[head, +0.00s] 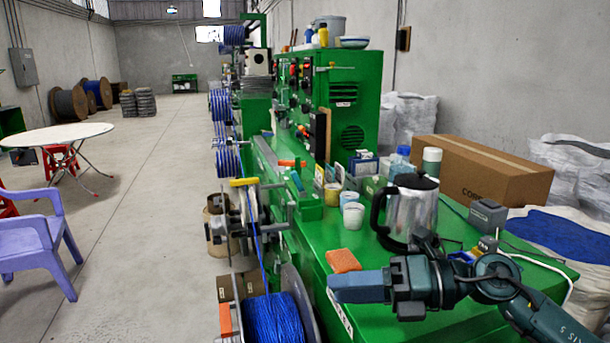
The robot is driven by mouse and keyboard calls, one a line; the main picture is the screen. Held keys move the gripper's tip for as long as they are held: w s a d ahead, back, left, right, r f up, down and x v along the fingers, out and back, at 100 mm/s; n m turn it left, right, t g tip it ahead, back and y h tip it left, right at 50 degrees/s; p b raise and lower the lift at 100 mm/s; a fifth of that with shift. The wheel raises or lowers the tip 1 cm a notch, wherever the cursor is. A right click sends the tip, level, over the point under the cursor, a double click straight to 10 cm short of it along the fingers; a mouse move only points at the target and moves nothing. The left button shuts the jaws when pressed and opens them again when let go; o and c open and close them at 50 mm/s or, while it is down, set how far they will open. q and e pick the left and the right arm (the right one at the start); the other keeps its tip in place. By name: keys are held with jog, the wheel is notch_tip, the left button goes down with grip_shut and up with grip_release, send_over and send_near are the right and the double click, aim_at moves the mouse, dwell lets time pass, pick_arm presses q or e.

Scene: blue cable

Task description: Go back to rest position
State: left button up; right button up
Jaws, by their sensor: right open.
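My right gripper (345,287) comes in from the lower right and points left over the front edge of the green machine bench (462,295). Its blue-grey fingers show side-on and the jaws are open. I see nothing held in it. An orange sponge-like block (343,260) lies on the bench just behind the fingers. The blue cable (259,240) runs down past the machine's left side to a large spool (272,322) at the bottom. My left gripper is not in view.
A steel jug (412,207) with a black handle stands on the bench behind my right wrist. A cardboard box (480,180) is at the right. The floor (140,240) on the left is open, with a purple chair (38,243).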

jog(key=w+d+r+m+t+h, duration=0.1)
jog(key=d+r+m+t, duration=0.1)
jog(key=m+t, duration=0.7)
jog(key=w+d+r+m+t+h, duration=0.1)
jog(key=w+d+m+t, duration=0.1)
jog(key=m+t, duration=0.65)
jog(key=s+d+f+m+g+h, duration=0.25)
jog(key=d+f+m+h, duration=0.55)
jog(key=f+m+h, duration=0.65)
jog(key=s+d+f+m+g, duration=0.1)
jog(key=s+f+m+g, duration=0.2)
jog(key=s+f+g, duration=0.65)
jog(key=s+d+f+m+g, duration=0.1)
jog(key=s+f+m+g, duration=0.4)
jog(key=s, duration=0.8)
jog(key=w+a+f+n+t+y, duration=0.2)
jog(key=w+a+f+t+y, duration=0.2)
jog(key=w+a+f+t, duration=0.2)
jog(key=shift+w+a+f+t, duration=0.3)
jog(key=shift+a+f+t, duration=0.2)
jog(key=shift+f+t, duration=0.2)
